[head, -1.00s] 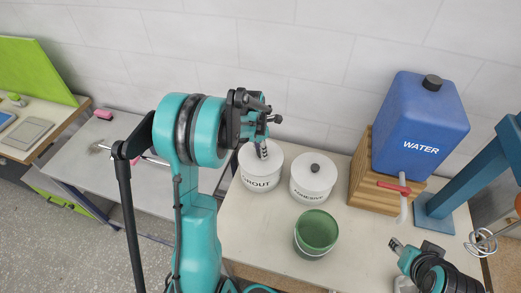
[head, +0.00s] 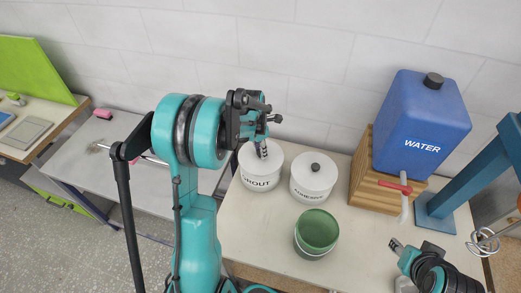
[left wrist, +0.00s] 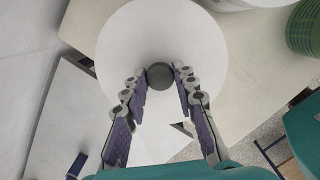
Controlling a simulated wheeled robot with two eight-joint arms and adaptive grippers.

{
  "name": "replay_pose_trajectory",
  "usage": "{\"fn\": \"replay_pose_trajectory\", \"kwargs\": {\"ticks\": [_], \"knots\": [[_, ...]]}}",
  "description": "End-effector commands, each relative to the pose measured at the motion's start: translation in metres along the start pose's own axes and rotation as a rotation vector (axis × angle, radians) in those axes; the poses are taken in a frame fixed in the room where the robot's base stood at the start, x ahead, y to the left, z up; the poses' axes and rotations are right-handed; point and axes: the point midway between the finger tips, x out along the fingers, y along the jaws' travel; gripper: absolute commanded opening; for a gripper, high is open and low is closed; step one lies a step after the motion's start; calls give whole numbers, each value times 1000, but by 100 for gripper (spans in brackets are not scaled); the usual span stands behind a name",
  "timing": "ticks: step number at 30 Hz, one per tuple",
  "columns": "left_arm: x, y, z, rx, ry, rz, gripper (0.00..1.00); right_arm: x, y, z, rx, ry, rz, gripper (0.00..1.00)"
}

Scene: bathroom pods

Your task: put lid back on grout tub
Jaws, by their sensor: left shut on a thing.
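The white grout tub (head: 258,183) stands on the bench, its label partly cut off by my left arm. Its white round lid (head: 275,155) is at the tub's mouth and looks level; I cannot tell whether it is fully seated. My left gripper (head: 263,153) is above the lid, pointing down. In the left wrist view the fingertips (left wrist: 160,77) are shut on the dark grey knob of the lid (left wrist: 130,45). The lid hides the tub below it there. My right gripper (head: 397,245) is low at the right, away from the tubs; its finger gap is unclear.
A lidded white adhesive tub (head: 313,180) stands close to the right of the grout tub. A green-topped bucket (head: 317,232) is in front of it. A blue water container (head: 420,125) rests on a wooden stand (head: 362,180). A grey table (head: 115,160) is at the left.

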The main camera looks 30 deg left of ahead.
Motion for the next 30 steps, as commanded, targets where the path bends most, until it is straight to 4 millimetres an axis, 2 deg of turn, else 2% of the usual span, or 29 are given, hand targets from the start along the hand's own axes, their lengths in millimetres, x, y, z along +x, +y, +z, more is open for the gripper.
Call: {"fn": "replay_pose_trajectory", "kwargs": {"ticks": [11, 12, 14, 20, 23, 30], "knots": [[0, 0, 0, 0, 0, 0, 0, 0, 0, 0, 0, 0, 0, 40], [0, 0, 0, 0, 0, 0, 38, 0, 0, 0, 0, 0, 0, 40], [0, 0, 0, 0, 0, 0, 52, 0, 0, 0, 0, 0, 0, 40], [0, 0, 0, 0, 0, 0, 52, 0, 0, 0, 0, 0, 0, 40], [0, 0, 0, 0, 0, 0, 71, 0, 0, 0, 0, 0, 0, 40], [0, 0, 0, 0, 0, 0, 73, 0, 0, 0, 0, 0, 0, 40]]}}
